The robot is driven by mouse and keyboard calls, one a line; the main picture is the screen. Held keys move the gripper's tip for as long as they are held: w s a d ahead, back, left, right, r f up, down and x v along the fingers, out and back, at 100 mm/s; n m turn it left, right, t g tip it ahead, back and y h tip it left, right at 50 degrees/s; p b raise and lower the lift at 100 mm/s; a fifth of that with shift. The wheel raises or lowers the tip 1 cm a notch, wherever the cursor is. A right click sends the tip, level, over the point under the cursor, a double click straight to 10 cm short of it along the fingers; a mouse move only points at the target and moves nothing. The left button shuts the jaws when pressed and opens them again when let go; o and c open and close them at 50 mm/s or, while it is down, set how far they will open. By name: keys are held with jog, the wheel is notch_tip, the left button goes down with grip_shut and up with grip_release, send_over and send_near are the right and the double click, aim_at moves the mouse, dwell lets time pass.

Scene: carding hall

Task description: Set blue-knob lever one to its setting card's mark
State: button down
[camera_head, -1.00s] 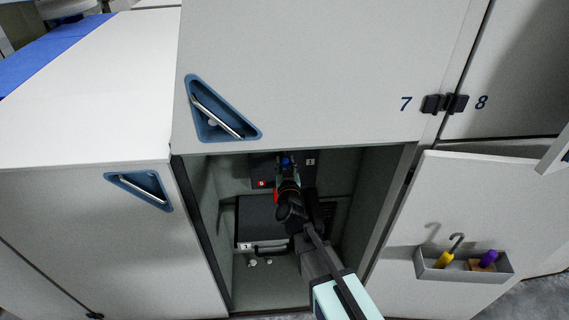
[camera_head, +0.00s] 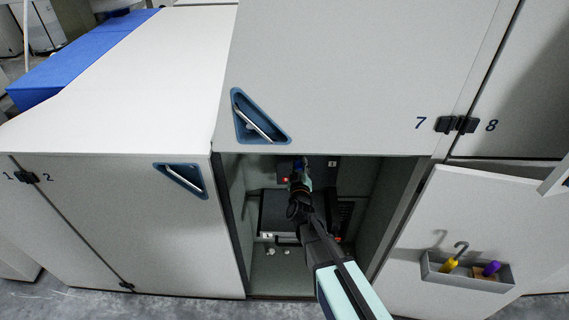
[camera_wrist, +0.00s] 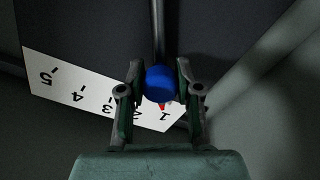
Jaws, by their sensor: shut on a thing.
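The blue knob (camera_wrist: 160,84) sits at the end of a dark lever rod that runs to the top of the wrist view. My gripper (camera_wrist: 160,92) is shut on the knob, one finger on each side. Behind it a white scale card (camera_wrist: 62,84) carries the numbers 1 to 5, seen upside down. A small red mark shows just below the knob, near the 1. In the head view my gripper (camera_head: 299,178) is inside the open compartment, at a dark panel with a small label 1 (camera_head: 332,163). No separate setting card can be made out.
A dark case (camera_head: 272,214) lies inside the compartment below the panel, with small pale knobs (camera_head: 271,252) in front. The compartment's side walls are close to the arm. The open door (camera_head: 450,220) at right bears a tray (camera_head: 468,276) with yellow and purple items.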

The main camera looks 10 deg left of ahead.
jog(key=shift+a, duration=0.1)
dwell(0.4)
jog(key=c, duration=0.8)
grip_release()
jog(key=shift+f, duration=0.1)
jog(key=s, duration=0.4)
jog(key=s+d, duration=0.1)
jog(key=s, duration=0.7)
jog(key=shift+d, duration=0.25)
